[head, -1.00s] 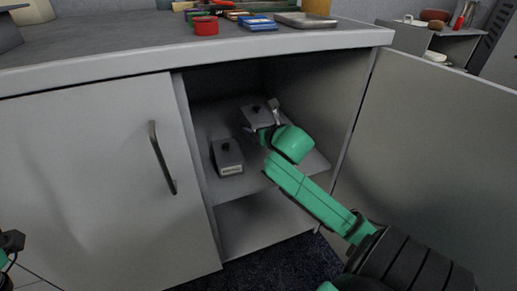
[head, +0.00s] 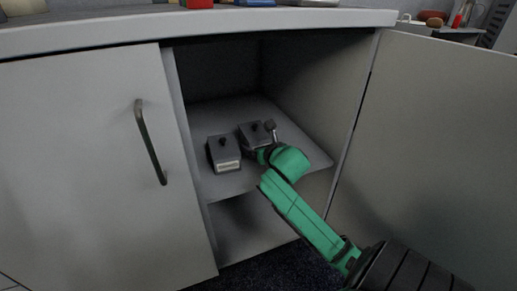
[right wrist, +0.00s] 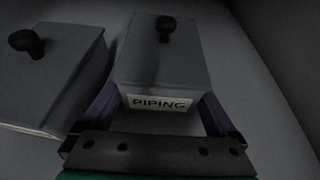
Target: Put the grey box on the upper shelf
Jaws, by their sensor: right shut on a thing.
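A grey box with a black knob (head: 256,132) is on or just above the upper shelf (head: 290,140) inside the open cabinet. The right wrist view shows this box (right wrist: 165,60) with a "PIPING" label on its front. My right gripper (head: 260,146) is shut on it, with one finger along each side (right wrist: 160,115). Whether its underside touches the shelf is hard to tell. A second, similar grey box (head: 223,153) stands close on its left, and also shows in the right wrist view (right wrist: 50,75). My left gripper is not in view.
The cabinet's left door (head: 90,170) is shut and has a dark handle (head: 150,142). The right door (head: 430,160) stands open beside my arm. A lower compartment (head: 250,225) looks empty. The shelf behind the boxes is clear. The worktop (head: 220,20) overhangs above.

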